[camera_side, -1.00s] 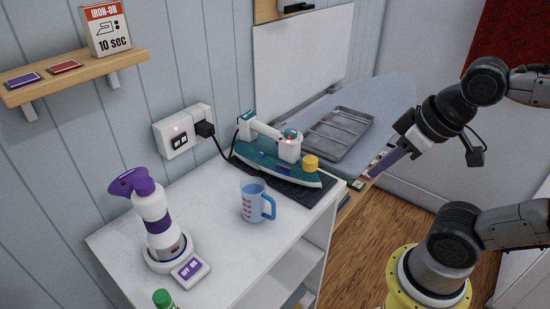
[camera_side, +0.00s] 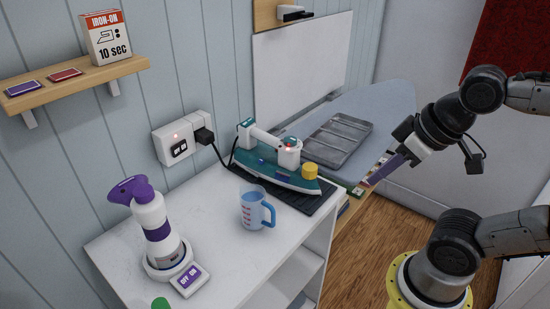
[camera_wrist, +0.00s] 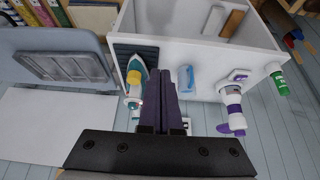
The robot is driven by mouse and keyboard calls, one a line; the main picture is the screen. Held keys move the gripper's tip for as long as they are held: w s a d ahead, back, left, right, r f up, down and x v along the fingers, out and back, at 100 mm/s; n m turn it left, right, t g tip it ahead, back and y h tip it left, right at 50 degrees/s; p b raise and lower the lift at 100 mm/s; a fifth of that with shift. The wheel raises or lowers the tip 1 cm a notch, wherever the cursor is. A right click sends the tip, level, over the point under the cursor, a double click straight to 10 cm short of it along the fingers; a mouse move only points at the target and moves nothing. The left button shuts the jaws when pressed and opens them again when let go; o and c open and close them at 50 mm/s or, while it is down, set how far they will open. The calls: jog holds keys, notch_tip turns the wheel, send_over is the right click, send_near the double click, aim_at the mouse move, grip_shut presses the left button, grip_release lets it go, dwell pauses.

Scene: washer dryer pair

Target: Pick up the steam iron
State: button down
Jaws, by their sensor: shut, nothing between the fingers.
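The steam iron (camera_side: 262,171) has a teal and white body, a white handle and a yellow knob. It sits on a dark ribbed mat (camera_side: 322,197) at the back right of the white counter, with a small red light near the handle. It also shows left of my fingers in the wrist view (camera_wrist: 134,98). My gripper (camera_side: 370,183) is shut and empty, its purple fingers together. In the side view it is right of the iron and apart from it. In the wrist view my fingers (camera_wrist: 172,72) hide part of the counter.
A blue measuring cup (camera_side: 252,212) stands in front of the iron. A purple and white spray bottle (camera_side: 152,222) stands at the counter's left. A cord runs from the iron to the wall socket (camera_side: 178,140). An ironing board (camera_side: 390,100) with a grey tray (camera_side: 338,138) lies behind.

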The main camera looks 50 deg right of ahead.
jog(key=c, duration=0.5)
grip_release()
jog(key=w+d+r+t+h, duration=0.1)
jog(key=w+d+r, duration=0.1)
jog(key=w+r, duration=0.6)
jog(key=g+h, duration=0.1)
jog(key=g, duration=0.1)
send_over(269, 136)
jog(key=s+a, duration=0.2)
jog(key=s, duration=0.3)
notch_tip(269, 136, down, 3)
jog(key=x, duration=0.9)
jog(key=shift+s+a+f, duration=0.15)
jog(key=shift+s+f, duration=0.1)
jog(key=shift+s, duration=0.15)
jog(key=shift+x, duration=3.2)
